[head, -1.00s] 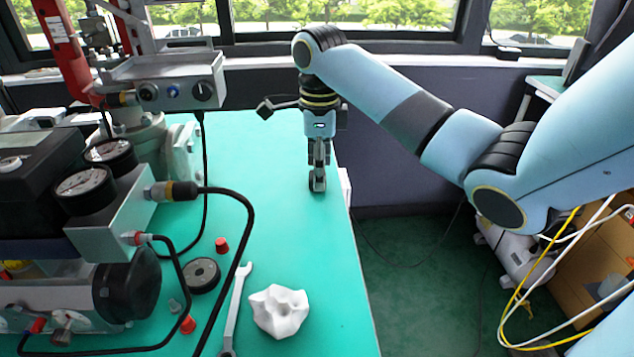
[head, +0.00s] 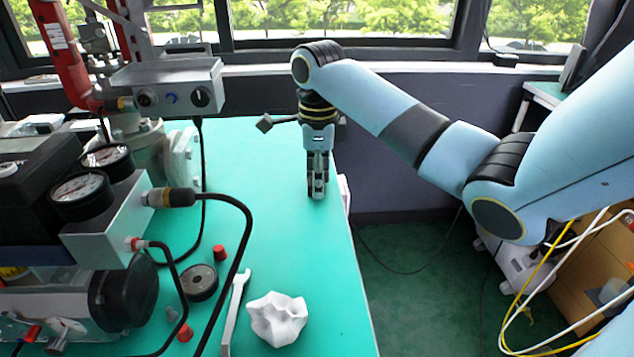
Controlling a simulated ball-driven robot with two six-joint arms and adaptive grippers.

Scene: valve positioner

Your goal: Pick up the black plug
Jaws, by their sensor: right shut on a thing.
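My right gripper (head: 317,192) points straight down over the far right part of the green table (head: 255,215), close to its right edge. Its fingers are close together, shut on a small dark thing, apparently the black plug. The fingers hide most of it, so its shape cannot be made out. Whether the fingertips touch the table or hang just above it is unclear. My left gripper is not in view.
At left stand the valve positioner with gauges (head: 82,195) and a black cable (head: 245,215). Nearer lie red caps (head: 219,252), a dark disc (head: 199,282), a wrench (head: 234,315) and a white crumpled lump (head: 277,319). The table around my right gripper is clear.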

